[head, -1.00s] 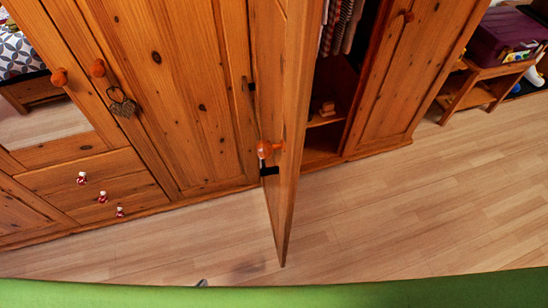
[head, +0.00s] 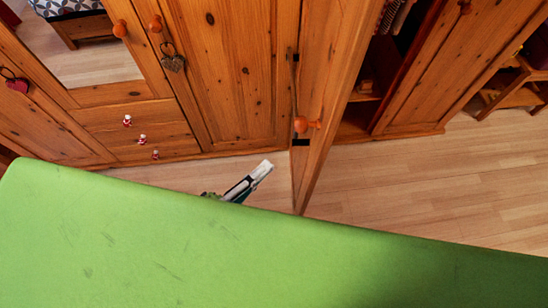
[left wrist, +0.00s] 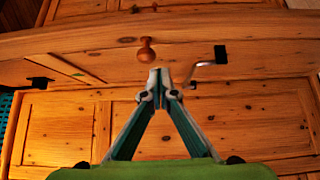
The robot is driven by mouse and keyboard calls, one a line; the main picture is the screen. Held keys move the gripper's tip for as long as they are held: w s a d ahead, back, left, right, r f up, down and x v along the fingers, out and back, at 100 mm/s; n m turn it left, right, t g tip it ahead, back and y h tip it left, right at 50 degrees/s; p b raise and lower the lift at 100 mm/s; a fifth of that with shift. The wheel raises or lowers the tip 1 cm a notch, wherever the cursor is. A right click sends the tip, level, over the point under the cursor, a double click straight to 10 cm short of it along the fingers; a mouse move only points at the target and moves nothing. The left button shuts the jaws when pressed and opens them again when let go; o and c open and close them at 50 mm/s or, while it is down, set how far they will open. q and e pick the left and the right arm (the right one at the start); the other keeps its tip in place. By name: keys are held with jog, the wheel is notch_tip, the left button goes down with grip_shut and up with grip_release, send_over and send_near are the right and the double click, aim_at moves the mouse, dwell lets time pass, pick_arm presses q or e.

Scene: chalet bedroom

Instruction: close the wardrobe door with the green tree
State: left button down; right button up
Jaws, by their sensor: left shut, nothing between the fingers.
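The open wardrobe door (head: 338,85) stands out from the wardrobe front, seen nearly edge-on in the head view. It has a round orange knob (head: 304,125) and a black latch piece. Beyond it is the dark open compartment (head: 367,84). No green tree shows on the visible parts. My left gripper (head: 265,167) is shut and empty, left of the door's lower free corner and apart from it in the head view. In the left wrist view its fingertips (left wrist: 160,76) point towards the door (left wrist: 95,40), just below the knob (left wrist: 146,50); contact cannot be told. My right gripper is out of view.
Closed wardrobe doors (head: 235,70) with a hanging grey heart (head: 172,62) stand left of the open door. Drawers (head: 135,128) are further left. Free wooden floor (head: 430,190) lies to the right. A low wooden stand (head: 515,90) is at far right.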

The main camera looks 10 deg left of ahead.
aim_at(318, 135)
pick_arm(q)
jog(key=shift+s+d+p+x, duration=0.35)
jog(key=shift+p+x, duration=0.3)
jog(key=shift+x, duration=1.25)
jog(key=shift+s+d+p+x, duration=0.15)
jog(key=shift+d+p+x, duration=0.4)
jog(key=shift+x, duration=1.35)
jog(key=shift+s+d+p+x, duration=0.25)
jog(key=shift+p+x, duration=0.5)
jog(key=shift+x, duration=1.1)
jog(key=shift+d, duration=0.1)
